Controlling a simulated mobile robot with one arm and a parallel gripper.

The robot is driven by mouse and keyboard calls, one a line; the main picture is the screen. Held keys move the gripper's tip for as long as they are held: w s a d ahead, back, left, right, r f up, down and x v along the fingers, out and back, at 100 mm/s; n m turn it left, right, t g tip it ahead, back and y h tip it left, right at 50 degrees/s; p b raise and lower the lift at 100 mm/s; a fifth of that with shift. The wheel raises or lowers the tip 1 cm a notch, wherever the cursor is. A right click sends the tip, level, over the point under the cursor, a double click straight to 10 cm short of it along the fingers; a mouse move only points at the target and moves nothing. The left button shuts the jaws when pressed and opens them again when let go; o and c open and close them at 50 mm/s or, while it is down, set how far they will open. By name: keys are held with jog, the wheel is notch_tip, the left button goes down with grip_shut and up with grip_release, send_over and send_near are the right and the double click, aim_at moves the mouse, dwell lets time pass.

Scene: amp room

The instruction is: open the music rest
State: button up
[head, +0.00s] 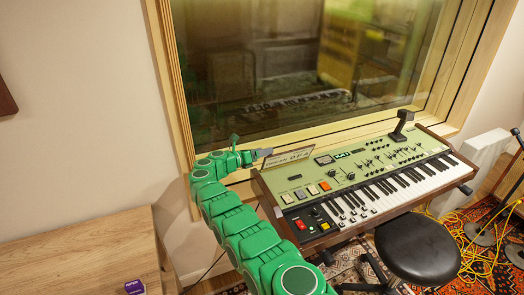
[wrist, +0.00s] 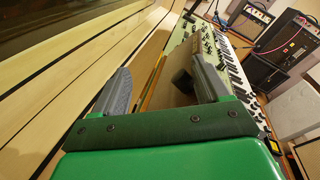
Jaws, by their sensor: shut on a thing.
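The music rest (head: 290,157) is a thin, lettered panel at the back left edge of the green-topped keyboard (head: 350,178). It stands raised at a slant above the keyboard's top. My gripper (head: 267,153) reaches in from the left and is at the rest's left end. In the wrist view the brown panel of the music rest (wrist: 167,88) runs between my two grey fingers, and my gripper (wrist: 160,62) is shut on it. The exact contact of the fingertips is partly hidden.
A wood-framed window (head: 290,70) is close behind the keyboard. A black stool (head: 418,248) stands in front of it. A wooden desk (head: 85,250) with a small purple box (head: 135,287) is at the left. Yellow cables (head: 470,265) lie on the floor at right.

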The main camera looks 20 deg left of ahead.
jog(key=shift+w+d, duration=0.1)
jog(key=shift+d, duration=0.05)
jog(key=shift+c, duration=0.3)
dwell(0.3)
jog(key=v, duration=0.8)
jog(key=shift+r, duration=0.15)
jog(key=shift+w+r, duration=0.1)
